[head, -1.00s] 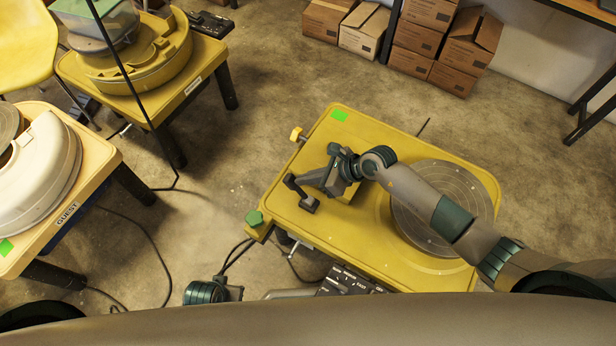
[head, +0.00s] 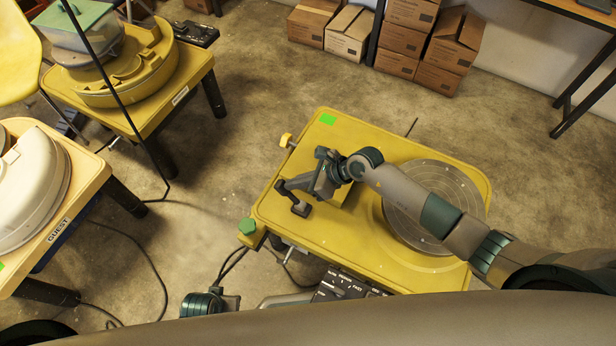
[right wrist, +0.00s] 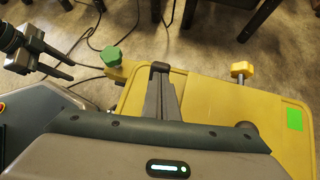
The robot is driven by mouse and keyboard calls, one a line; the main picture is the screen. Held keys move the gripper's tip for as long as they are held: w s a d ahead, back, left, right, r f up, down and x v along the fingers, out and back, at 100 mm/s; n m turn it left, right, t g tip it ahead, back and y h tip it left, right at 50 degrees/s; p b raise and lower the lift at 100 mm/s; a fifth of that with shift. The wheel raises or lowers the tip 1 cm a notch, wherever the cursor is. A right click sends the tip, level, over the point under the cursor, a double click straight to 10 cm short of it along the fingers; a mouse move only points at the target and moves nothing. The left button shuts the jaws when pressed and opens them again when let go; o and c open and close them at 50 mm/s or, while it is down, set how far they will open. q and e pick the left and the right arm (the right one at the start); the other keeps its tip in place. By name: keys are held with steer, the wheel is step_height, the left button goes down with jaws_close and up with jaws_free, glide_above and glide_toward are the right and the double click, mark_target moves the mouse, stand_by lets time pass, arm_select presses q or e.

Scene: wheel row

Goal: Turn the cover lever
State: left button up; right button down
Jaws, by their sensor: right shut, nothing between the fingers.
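A yellow work table (head: 340,250) carries a grey round plate (head: 425,180) at its right. A green knob (head: 247,227) is at its left front corner and a yellow knob (head: 287,140) on its left edge; both show in the right wrist view, green (right wrist: 112,56) and yellow (right wrist: 242,68). I cannot tell which part is the cover lever. My right gripper (head: 289,188) is over the table's left part, between the knobs and apart from both. Its fingers (right wrist: 160,72) are shut and empty. My left gripper (right wrist: 62,63) is open, left of the green knob in the right wrist view.
A switch panel (head: 345,285) is below the table's front edge. A cream table marked GUEST (head: 58,230) and another yellow table (head: 150,115) stand at the left. Cardboard boxes (head: 410,40) are at the back. Cables lie on the floor between the tables.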

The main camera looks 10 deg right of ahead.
steer(key=v, duration=1.7)
steer(key=shift+d, duration=0.25)
